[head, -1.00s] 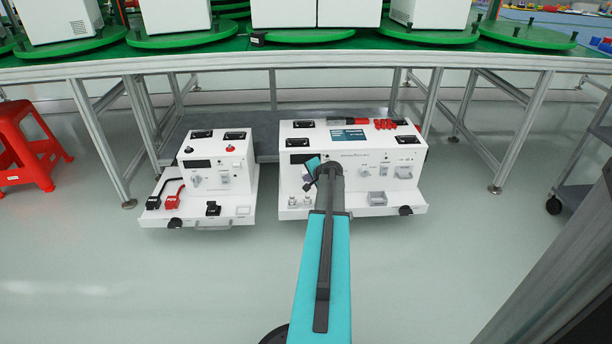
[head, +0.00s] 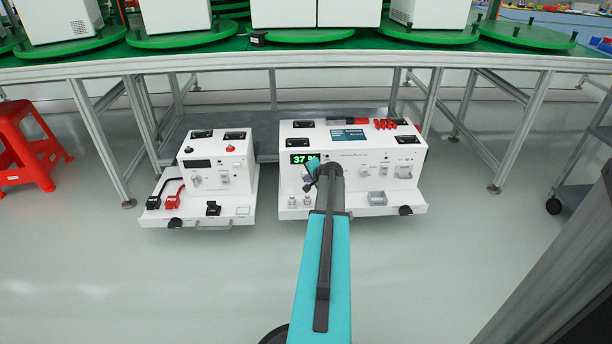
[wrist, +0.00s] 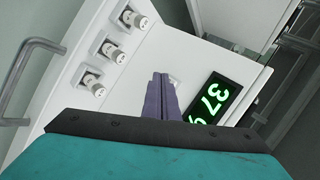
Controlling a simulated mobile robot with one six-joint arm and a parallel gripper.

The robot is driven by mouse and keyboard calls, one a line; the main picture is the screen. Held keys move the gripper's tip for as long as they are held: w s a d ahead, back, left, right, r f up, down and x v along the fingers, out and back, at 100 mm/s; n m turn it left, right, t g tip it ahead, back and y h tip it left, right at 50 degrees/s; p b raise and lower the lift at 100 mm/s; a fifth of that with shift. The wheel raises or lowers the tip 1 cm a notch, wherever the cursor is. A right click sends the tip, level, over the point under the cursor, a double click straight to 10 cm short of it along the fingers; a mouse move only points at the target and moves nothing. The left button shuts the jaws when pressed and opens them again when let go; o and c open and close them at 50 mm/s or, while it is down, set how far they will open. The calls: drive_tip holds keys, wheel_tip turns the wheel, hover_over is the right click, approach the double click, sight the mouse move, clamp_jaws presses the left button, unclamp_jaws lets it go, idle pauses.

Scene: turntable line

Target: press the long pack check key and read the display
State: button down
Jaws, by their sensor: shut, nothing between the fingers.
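The larger white tester (head: 350,155) stands on the right in the head view, with my arm in front of it. Its display (head: 299,158) is lit in green and starts with 37; the digits after that are partly covered by my arm. The wrist view shows the display (wrist: 213,98) turned on its side, with 37 clear and a following digit cut by my gripper's body. My gripper (wrist: 160,78) is shut and empty, its tips at the white front panel beside the display. A small pale key (wrist: 173,80) shows partly behind the fingertips; I cannot tell whether they touch it.
A smaller white tester (head: 215,165) stands to the left, its display dark, with black and red clamps on its ledge. Several round connectors (wrist: 117,54) line the larger tester's ledge. A red stool (head: 25,145) is at the far left. The front floor is clear.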

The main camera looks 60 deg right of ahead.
drive_tip(key=shift+s+a, duration=0.25)
drive_tip(key=shift+a, duration=0.15)
drive_tip(key=s+a, duration=0.1)
drive_tip(key=a, duration=0.1)
drive_tip(key=s+a, duration=0.2)
idle(0.9)
idle(0.6)
